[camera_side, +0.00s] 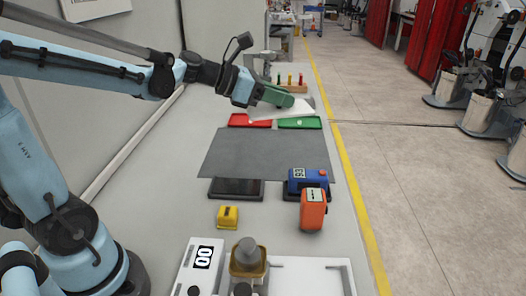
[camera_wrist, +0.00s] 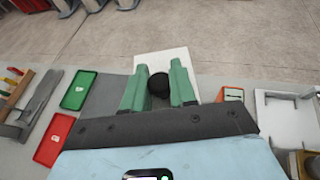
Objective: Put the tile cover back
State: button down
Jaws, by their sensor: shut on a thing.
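The tile cover looks like a white plate (camera_wrist: 165,62) with a round black knob (camera_wrist: 158,86). My gripper (camera_wrist: 158,92) has its two green fingers on either side of the knob, shut on it. The fingers hide the knob there. I cannot make out for sure which thing the cover belongs on.
A red tray (camera_side: 250,120) and a green tray (camera_side: 300,122) lie beyond a grey mat (camera_side: 265,153). A blue device (camera_side: 306,181), an orange device (camera_side: 313,210) and a yellow block (camera_side: 228,217) stand nearer. A white fixture (camera_side: 318,277) is in front. A wooden rack (camera_side: 293,88) stands behind.

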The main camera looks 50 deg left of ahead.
aim_at(262, 108)
jog(key=s+d+r+n+t+y, duration=0.1)
jog(key=s+r+n+y, duration=0.1)
jog(key=s+r, duration=0.4)
jog(key=shift+d+y, duration=0.3)
jog(key=shift+d, duration=0.05)
jog(key=shift+f, duration=0.1)
jog(key=shift+w+a+f, duration=0.15)
jog(key=shift+w+f, duration=0.15)
jog(key=shift+f, duration=0.05)
jog(key=w+a+f+m+g+h, duration=0.1)
jog(key=f, duration=0.2)
jog(key=a+f+m+h, duration=0.1)
jog(key=f+m+h, duration=0.1)
jog(key=w+a+f+m+g+h, duration=0.1)
jog(key=f+h, duration=0.1)
jog(key=f, duration=0.1)
jog(key=shift+w+a+f+m+g, duration=0.3)
jog(key=shift+a, duration=0.05)
jog(key=shift+s+a+f+m+g+h, duration=0.6)
jog(key=shift+s+a+f+m+g, duration=0.2)
jog(key=shift+f, duration=2)
jog(key=shift+s+a+f+m+g+h, duration=0.7)
jog(key=shift+s+f+m+g, duration=0.25)
jog(key=shift+f, duration=1.85)
jog(key=shift+s+a+f+m+g+h, duration=0.5)
jog(key=shift+s+a+f+m+g, duration=0.35)
jog(key=shift+f, duration=1.95)
jog(key=shift+f, duration=0.55)
jog(key=c, duration=0.8)
grip_release()
